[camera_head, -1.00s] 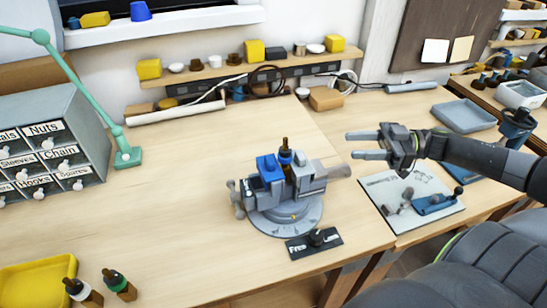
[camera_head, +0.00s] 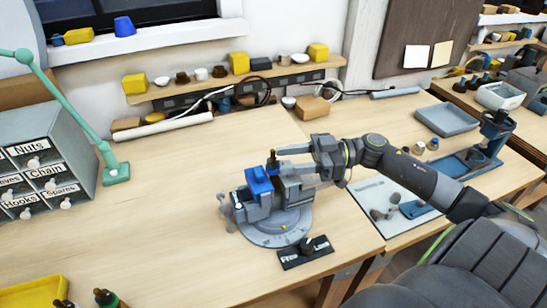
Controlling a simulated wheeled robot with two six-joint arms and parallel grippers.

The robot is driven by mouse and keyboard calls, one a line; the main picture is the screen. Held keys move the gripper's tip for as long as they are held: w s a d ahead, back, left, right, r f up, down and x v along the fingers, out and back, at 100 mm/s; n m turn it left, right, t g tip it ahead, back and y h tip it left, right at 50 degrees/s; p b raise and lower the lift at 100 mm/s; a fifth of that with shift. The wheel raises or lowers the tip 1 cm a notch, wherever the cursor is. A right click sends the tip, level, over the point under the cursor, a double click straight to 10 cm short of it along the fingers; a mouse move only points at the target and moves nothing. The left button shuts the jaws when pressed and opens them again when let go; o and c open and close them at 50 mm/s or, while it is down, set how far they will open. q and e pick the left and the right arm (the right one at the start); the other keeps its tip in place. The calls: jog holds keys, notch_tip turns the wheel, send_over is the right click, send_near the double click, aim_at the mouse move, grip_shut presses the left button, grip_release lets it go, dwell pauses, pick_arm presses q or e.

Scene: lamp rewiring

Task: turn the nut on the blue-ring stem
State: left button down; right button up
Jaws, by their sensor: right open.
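The blue-ring stem (camera_head: 272,162) stands upright in the grey vise (camera_head: 275,228), beside a blue block on the vise's jaw. My right gripper (camera_head: 281,160) comes in from the right at the height of the stem's top. Its two fingers are open and point left, with their tips at or very near the stem. I cannot tell whether they touch it. The nut is too small to make out and may be hidden by the fingers. My left gripper is not in view.
A grey labelled drawer cabinet (camera_head: 50,150) and a green lamp arm (camera_head: 75,112) stand at the left. A yellow tray (camera_head: 35,292) is at the front left. The wood between cabinet and vise is clear.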

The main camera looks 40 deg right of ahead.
aim_at(275, 159)
jog(key=shift+p+x, duration=0.35)
jog(key=shift+x, duration=1.6)
jog(key=shift+c, duration=0.3)
